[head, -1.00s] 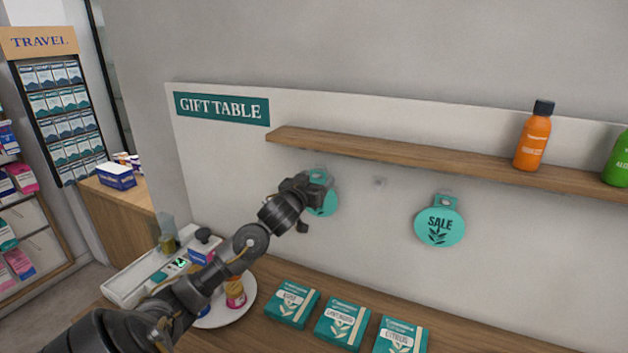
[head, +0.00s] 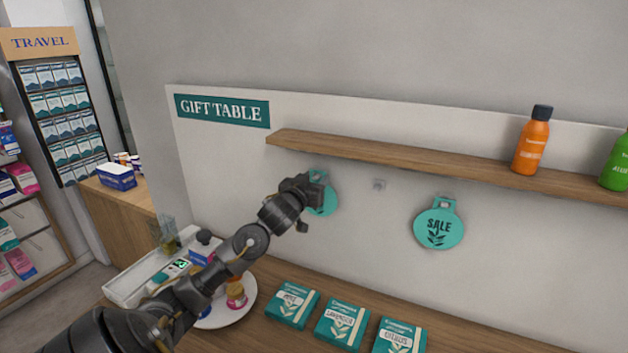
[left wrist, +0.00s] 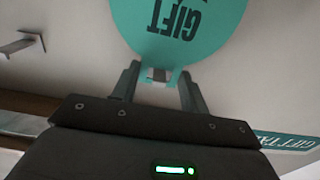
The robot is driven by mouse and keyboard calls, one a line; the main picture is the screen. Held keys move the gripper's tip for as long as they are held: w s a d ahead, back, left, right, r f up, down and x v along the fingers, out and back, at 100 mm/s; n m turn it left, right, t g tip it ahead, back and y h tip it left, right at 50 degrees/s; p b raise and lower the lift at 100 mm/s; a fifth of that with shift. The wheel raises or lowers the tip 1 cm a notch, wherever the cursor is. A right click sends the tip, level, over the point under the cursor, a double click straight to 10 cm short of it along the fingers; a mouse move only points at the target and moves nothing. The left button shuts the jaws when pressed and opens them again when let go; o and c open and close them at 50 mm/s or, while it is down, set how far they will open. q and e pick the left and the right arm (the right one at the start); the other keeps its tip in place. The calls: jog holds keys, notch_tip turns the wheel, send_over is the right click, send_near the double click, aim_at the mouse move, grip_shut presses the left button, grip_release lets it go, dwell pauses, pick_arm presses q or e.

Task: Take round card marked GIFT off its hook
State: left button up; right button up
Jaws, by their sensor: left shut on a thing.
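The round teal card marked GIFT (left wrist: 185,25) shows upside down in the left wrist view, its tab between the fingers of my left gripper (left wrist: 158,75). In the head view the card (head: 328,200) hangs against the white back panel below the wooden shelf, mostly hidden behind my left gripper (head: 318,190). The left gripper is shut on the card's tab. Its hook is hidden by the gripper and tab, so I cannot tell whether the card still hangs on it. My right gripper is not in view.
A teal SALE card (head: 439,228) hangs to the right, with an empty hook (head: 378,185) between. The wooden shelf (head: 400,153) juts out above, bearing an orange bottle (head: 531,145). Teal boxes (head: 341,322), a white plate (head: 247,300) and a white tray (head: 127,290) are on the counter below.

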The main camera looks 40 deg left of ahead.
pick_arm(q)
jog(key=shift+p, duration=0.3)
dwell(0.5)
dwell(0.5)
jog(key=shift+s+d, duration=0.15)
jog(key=shift+s, duration=0.2)
jog(key=shift+p+v, duration=0.6)
jog(key=shift+v, duration=1.15)
jog(key=shift+s, duration=0.1)
